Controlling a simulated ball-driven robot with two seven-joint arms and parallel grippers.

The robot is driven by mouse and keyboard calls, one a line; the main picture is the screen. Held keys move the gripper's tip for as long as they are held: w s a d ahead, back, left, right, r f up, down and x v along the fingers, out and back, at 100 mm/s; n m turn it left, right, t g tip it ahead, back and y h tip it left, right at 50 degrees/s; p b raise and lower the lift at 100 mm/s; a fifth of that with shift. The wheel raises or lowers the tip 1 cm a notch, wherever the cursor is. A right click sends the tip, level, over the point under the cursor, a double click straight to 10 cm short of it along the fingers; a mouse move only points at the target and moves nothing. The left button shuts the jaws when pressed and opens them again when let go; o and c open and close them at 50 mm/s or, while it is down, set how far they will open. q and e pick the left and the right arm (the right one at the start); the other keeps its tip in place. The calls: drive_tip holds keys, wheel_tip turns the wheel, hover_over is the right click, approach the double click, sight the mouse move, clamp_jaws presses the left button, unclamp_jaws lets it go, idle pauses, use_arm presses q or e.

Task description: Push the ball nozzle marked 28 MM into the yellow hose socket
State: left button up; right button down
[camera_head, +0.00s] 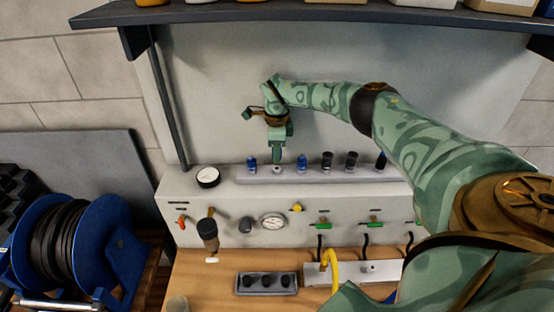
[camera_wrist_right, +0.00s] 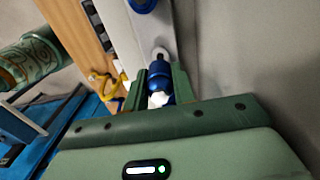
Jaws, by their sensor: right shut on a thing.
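My right gripper (camera_head: 277,155) is over the grey rack on the bench's back ledge. In the right wrist view its fingers (camera_wrist_right: 158,90) are shut on a blue nozzle (camera_wrist_right: 158,72) with a whitish part near the palm. The fingers hide this nozzle in the head view; I cannot read any 28 MM mark or tell whether it is clear of the rack. The yellow hose (camera_head: 334,268) curves up from a pale block on the wooden bench, and it also shows in the right wrist view (camera_wrist_right: 103,79). Its socket opening is not clear. My left gripper is not in view.
The rack (camera_head: 350,176) holds several blue and black nozzles beside the gripper. Gauges, green-handled valves and a brown-handled tool (camera_head: 208,232) are on the panel front. A dark tray (camera_head: 266,283) is on the bench. A blue hose reel (camera_head: 115,250) stands left; a shelf (camera_head: 300,14) overhangs.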

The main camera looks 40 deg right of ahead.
drive_tip(key=shift+r+p, duration=0.85)
drive_tip(key=shift+r, duration=0.2)
drive_tip(key=shift+f, duration=0.1)
drive_tip(key=shift+w+a+f+n+b, duration=0.2)
drive_tip(key=shift+a+n+b, duration=0.15)
drive_tip(key=shift+b, duration=0.15)
drive_tip(key=a+f+n+b, duration=0.1)
drive_tip(key=a+b, duration=0.1)
drive_tip(key=a+f+n+b, duration=0.1)
drive_tip(key=a+n+b, duration=0.1)
drive_tip(key=a+f+n+b, duration=0.1)
drive_tip(key=a+n+b, duration=0.1)
drive_tip(key=a+b, duration=0.1)
drive_tip(key=shift+f, duration=0.35)
drive_tip(key=s+a+f+n+b, duration=1.4)
drive_tip(key=s+a+n+b, duration=0.2)
drive_tip(key=s+n+b, duration=0.2)
drive_tip(key=n+b, duration=0.2)
drive_tip(key=b, duration=0.1)
drive_tip(key=shift+s+a+f, duration=0.15)
drive_tip(key=shift+a+f, duration=0.2)
drive_tip(key=shift+a, duration=0.05)
